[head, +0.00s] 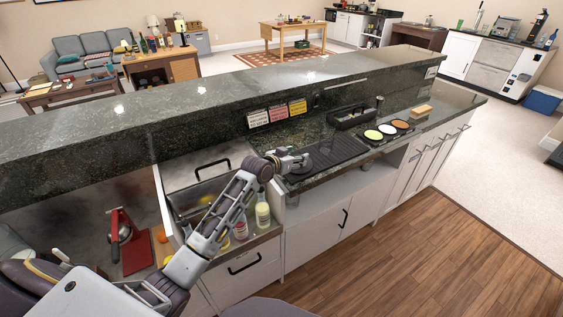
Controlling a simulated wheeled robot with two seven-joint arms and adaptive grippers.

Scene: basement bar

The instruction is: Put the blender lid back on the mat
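A dark ribbed mat (334,152) lies on the lower counter right of centre. My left arm reaches in from the lower left, and its gripper (301,161) is over the left end of the mat. The gripper is small and seen from behind, so I cannot tell whether its fingers are open or shut, or whether they hold anything. I cannot make out a blender lid; it may be hidden by the gripper. My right gripper is not in view.
A black caddy (351,116) and a tray with coloured discs (388,130) stand right of the mat. A steel bin (187,177) and bottles (262,214) are left. A red press (128,248) stands further left. A raised bar ledge (210,105) runs behind.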

